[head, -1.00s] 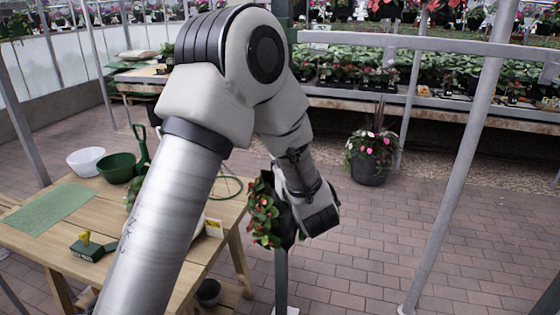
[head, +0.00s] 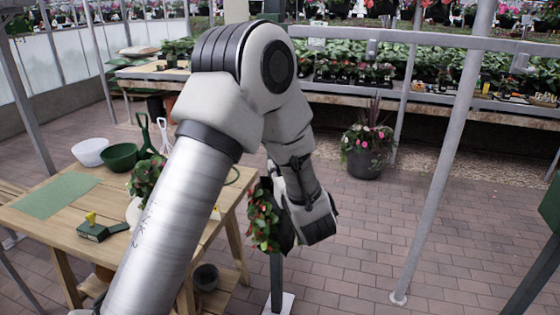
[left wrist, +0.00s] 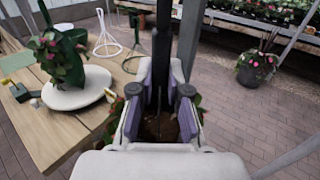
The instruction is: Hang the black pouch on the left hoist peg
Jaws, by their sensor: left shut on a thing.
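My left gripper (head: 308,212) is shut on the black pouch (head: 282,222), which has leaves and red flowers spilling from its left side. In the left wrist view my gripper (left wrist: 160,105) has the pouch's brown soil (left wrist: 158,125) showing between its fingers, with leaves on both sides. A dark upright bar (left wrist: 161,60) shows beyond the fingers; I cannot tell whether it belongs to the pouch or a stand. In the head view a dark post (head: 277,275) on a white base (head: 279,303) shows below the pouch. I cannot make out the left hoist peg. My right gripper is not in view.
The wooden table (head: 50,236) at left holds a green mat (head: 57,197), white bowl (head: 89,151), green bowl (head: 119,157) and another flowering plant (head: 146,178). A grey pole (head: 440,160) and potted plant (head: 366,150) stand at right. Brick floor between is clear.

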